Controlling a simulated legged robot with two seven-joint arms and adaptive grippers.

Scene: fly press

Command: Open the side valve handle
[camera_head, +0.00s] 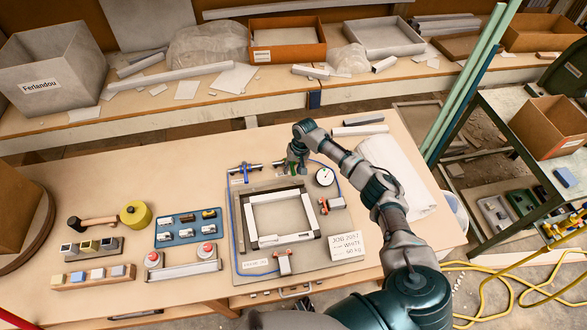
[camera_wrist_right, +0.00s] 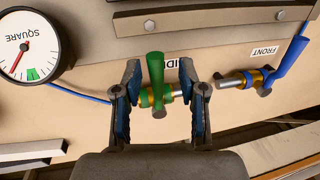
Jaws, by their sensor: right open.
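The side valve, with a green handle (camera_wrist_right: 155,72) and a brass and grey body, is in the middle of the right wrist view. Its label is partly hidden behind a finger. My right gripper (camera_wrist_right: 160,70) is open, with one blue-padded finger on each side of the green handle and gaps between. In the head view my right gripper (camera_head: 297,158) is at the fixture's back edge, largely covering this valve. A blue-handled valve (camera_wrist_right: 262,78), next to the label FRONT, also shows in the head view (camera_head: 244,170). My left gripper is not in view.
The fixture plate (camera_head: 245,258) carries a square frame (camera_head: 252,228), clamps and a dial gauge (camera_head: 324,177). A blue tool tray (camera_head: 188,228) and two red buttons stand left of it. A white sheet (camera_head: 400,180) lies to the right, under my right arm.

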